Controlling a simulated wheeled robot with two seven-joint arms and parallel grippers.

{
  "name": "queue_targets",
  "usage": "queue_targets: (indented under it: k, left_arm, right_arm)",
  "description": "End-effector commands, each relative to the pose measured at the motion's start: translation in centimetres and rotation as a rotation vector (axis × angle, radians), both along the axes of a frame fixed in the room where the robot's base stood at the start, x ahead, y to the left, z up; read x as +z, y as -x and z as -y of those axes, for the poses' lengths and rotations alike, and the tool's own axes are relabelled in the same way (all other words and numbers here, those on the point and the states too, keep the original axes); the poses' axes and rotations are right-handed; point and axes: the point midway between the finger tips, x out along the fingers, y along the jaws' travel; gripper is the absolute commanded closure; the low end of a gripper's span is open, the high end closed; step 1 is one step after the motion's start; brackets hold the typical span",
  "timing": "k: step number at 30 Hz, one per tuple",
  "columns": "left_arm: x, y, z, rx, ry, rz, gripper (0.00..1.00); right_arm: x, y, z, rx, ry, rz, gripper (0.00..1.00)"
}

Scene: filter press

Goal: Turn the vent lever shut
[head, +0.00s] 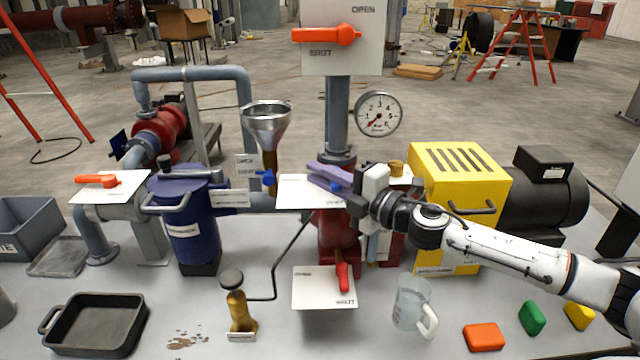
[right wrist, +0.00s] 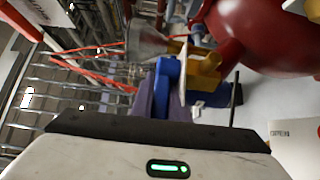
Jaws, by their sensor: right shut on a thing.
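My right gripper (head: 328,181) reaches in from the right and is shut on a blue lever (head: 317,183) over a white plate (head: 290,194) in the middle of the rig. The fingers hide most of the lever and part of the plate, so its exact angle and any label there cannot be read. In the right wrist view, the blue lever (right wrist: 167,76) stands between the fingers, beside the edge of the white plate. My left gripper is not in view.
A red lever (head: 342,275) on a plate stands below. Orange levers show at the top (head: 330,36) and at the left (head: 97,181). A funnel (head: 267,124), a gauge (head: 378,113) and a yellow housing (head: 459,180) stand close around. A glass mug (head: 411,305) stands in front.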

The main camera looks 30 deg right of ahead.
Motion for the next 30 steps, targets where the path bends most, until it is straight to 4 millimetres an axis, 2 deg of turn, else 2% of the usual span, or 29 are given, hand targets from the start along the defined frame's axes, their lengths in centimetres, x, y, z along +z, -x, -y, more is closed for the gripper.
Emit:
queue_targets:
  k: [9,10,12,13,23,30]
  left_arm:
    - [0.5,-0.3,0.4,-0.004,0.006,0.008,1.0]
    - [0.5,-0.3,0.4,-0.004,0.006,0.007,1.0]
    - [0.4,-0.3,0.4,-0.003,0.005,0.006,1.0]
    - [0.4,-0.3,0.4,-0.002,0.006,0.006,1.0]
    - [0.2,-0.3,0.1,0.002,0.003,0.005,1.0]
    - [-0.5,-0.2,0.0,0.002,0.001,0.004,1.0]
  right_arm:
    - [0.0,0.0,0.0,0.006,0.001,-0.001,1.0]
    - [0.0,0.0,0.0,0.006,0.001,-0.001,0.81]
    - [0.0,0.0,0.0,0.006,0.001,-0.001,0.69]
    - [0.0,0.0,0.0,0.006,0.001,-0.001,0.67]
    - [0.0,0.2,0.0,0.005,0.001,-0.001,0.67]
    - [-0.4,1.9,0.5,0.005,0.001,-0.005,0.67]
